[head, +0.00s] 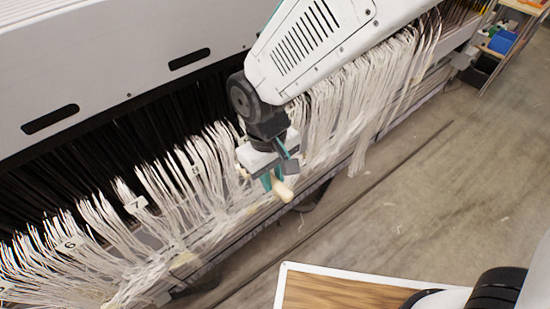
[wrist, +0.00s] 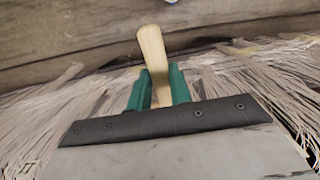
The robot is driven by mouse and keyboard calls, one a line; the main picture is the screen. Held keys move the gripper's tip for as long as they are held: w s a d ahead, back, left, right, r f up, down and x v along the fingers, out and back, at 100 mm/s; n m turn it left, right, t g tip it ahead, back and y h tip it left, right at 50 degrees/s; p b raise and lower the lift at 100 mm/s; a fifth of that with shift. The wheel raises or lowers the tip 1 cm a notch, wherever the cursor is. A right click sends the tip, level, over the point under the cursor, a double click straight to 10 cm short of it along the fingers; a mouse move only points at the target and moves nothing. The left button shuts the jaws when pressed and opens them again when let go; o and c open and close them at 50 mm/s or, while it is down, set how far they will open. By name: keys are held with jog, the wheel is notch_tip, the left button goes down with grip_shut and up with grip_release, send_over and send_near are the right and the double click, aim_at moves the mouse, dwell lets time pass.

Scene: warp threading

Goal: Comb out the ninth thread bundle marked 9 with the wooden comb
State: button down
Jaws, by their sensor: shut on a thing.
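My gripper (head: 270,182) is shut on the wooden comb (head: 285,190); its pale handle sticks out past the fingers. In the wrist view, the handle (wrist: 152,50) stands between the green fingers (wrist: 160,88); the comb's teeth are hidden. The gripper is at the hanging white thread bundles (head: 340,110), just right of the bundle tagged 8 (head: 195,169). Tags 7 (head: 135,204) and 6 (head: 69,244) show further left. A tag beside the wrist is mostly covered, so I cannot read a 9. I cannot tell whether the comb touches threads.
The pale loom housing (head: 110,60) stands behind the threads. A rail (head: 225,250) runs below them. A white-edged wooden board (head: 340,290) is at the bottom. Open concrete floor (head: 420,200) lies right; a shelf with a blue bin (head: 503,41) is at the top right.

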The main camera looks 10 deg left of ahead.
jog(key=shift+w+a+f, duration=0.1)
jog(key=shift+a+f, duration=0.05)
jog(key=shift+f, duration=1.7)
notch_tip(320, 180, down, 18)
jog(key=shift+w+a+r, duration=0.15)
jog(key=shift+r, duration=0.05)
